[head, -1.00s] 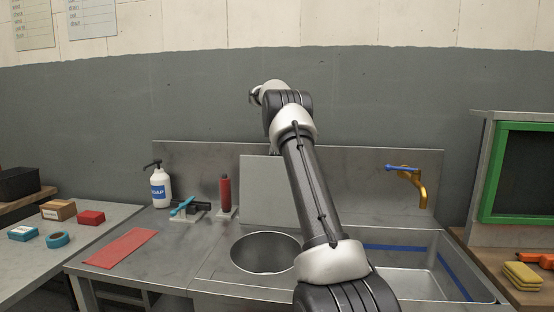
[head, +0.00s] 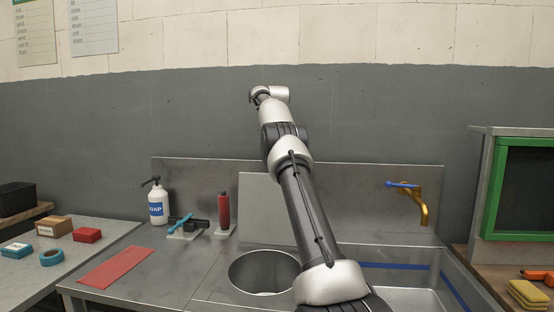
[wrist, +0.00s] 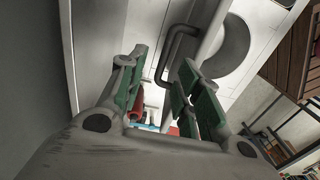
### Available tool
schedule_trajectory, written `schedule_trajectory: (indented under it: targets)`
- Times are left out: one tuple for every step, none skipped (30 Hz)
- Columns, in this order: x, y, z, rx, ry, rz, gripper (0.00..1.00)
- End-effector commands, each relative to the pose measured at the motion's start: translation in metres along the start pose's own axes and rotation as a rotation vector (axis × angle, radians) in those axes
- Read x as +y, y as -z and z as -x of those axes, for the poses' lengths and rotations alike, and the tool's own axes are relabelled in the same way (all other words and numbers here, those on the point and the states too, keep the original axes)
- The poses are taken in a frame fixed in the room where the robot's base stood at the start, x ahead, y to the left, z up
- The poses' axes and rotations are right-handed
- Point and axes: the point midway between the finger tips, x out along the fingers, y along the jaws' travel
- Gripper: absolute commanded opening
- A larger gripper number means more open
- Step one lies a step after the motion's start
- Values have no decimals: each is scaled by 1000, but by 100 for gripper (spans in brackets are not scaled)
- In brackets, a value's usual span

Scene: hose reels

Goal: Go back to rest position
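My arm reaches up and away over the sink counter in the head view, with its end high in front of the grey wall. My gripper (wrist: 162,92) shows in the wrist view with its two green-padded fingers apart, so it is open. Nothing is seen held between the pads. In the head view only a small dark part of the gripper end shows beyond the wrist, too small to read.
The steel counter bears a soap bottle (head: 157,205), a red cylinder (head: 223,210), a red mat (head: 117,267) and a round basin (head: 262,272). A brass tap (head: 421,207) stands at right. A green-framed panel (head: 492,190) is farther right. Space above the counter left of my arm is clear.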

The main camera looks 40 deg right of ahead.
Motion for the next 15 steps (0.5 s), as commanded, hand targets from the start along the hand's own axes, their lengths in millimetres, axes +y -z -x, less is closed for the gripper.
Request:
schedule_trajectory:
  targets:
    - [0,0,3,1,-3,0,34]
    - [0,0,4,1,-3,0,34]
    - [0,0,5,1,-4,0,34]
    - [0,0,6,1,-4,0,34]
    - [0,0,6,1,-4,0,34]
    - [-1,0,7,1,-4,0,34]
    - [-1,0,7,1,-4,0,34]
    - [-1,0,7,1,-4,0,34]
    - [-1,0,7,1,-5,0,34]
    - [-1,0,7,1,-5,0,34]
    - [-1,0,7,1,-5,0,34]
    - [-1,0,7,1,-5,0,34]
    - [-1,0,7,1,-5,0,34]
    - [-1,0,7,1,-5,0,34]
    - [-1,0,8,1,-5,0,34]
